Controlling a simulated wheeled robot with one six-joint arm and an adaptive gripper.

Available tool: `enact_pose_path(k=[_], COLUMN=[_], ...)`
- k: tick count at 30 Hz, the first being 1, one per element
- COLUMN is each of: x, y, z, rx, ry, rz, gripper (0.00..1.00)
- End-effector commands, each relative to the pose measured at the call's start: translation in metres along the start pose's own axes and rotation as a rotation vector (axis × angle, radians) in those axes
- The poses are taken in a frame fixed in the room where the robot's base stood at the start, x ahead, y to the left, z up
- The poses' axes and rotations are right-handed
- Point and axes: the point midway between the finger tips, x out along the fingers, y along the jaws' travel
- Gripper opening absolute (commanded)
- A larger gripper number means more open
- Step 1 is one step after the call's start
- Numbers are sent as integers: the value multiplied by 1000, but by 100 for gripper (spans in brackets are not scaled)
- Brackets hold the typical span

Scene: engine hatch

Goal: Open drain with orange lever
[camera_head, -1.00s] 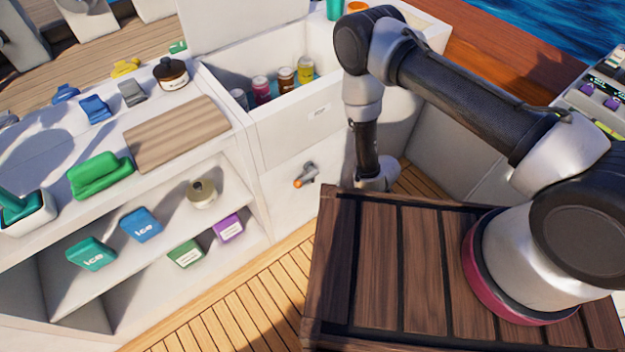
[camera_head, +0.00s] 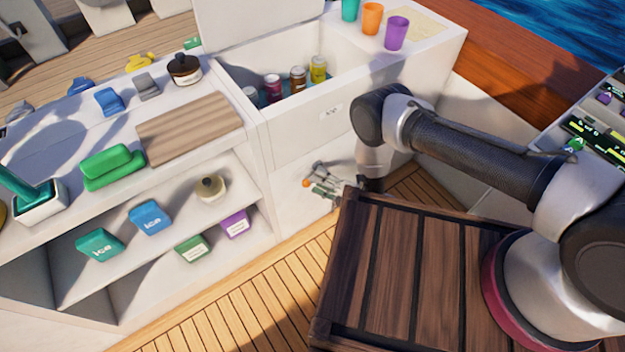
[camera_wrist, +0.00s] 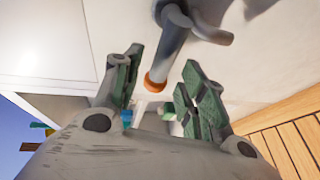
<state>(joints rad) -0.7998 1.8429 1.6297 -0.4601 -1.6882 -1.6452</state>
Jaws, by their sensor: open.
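The drain valve is a grey metal fitting with an orange-tipped lever (camera_head: 306,183) on the white front below the cooler bin (camera_head: 300,110). In the wrist view the grey valve body (camera_wrist: 174,40) comes in from the top, with a spout to its right. Its orange lever end (camera_wrist: 154,82) lies between my two green-padded fingers, nearer the left one. My gripper (camera_wrist: 160,88) is open, with a gap on both sides of the lever. In the head view my gripper (camera_head: 325,188) is right beside the valve and partly overlaps it.
A wooden crate-like top (camera_head: 400,270) lies in front, below my arm. Open shelves with ice packs (camera_head: 150,218) stand left of the valve. Bottles (camera_head: 298,78) stand in the bin, and cups (camera_head: 372,18) stand on the ledge behind. The plank floor (camera_head: 230,310) is clear.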

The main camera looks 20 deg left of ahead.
Motion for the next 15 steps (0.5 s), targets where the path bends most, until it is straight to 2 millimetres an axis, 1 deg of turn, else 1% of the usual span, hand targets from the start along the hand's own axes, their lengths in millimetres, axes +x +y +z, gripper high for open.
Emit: enact_pose_path(k=[1, 3, 6, 9, 15], x=[9, 19, 29, 34, 35], y=[0, 0, 0, 0, 0], z=[-1, -1, 0, 0, 0], rx=[-1, 0, 1, 3, 3], ry=[1, 1, 0, -1, -1], rz=[1, 0, -1, -2, -2], gripper=[42, 42, 42, 42, 42])
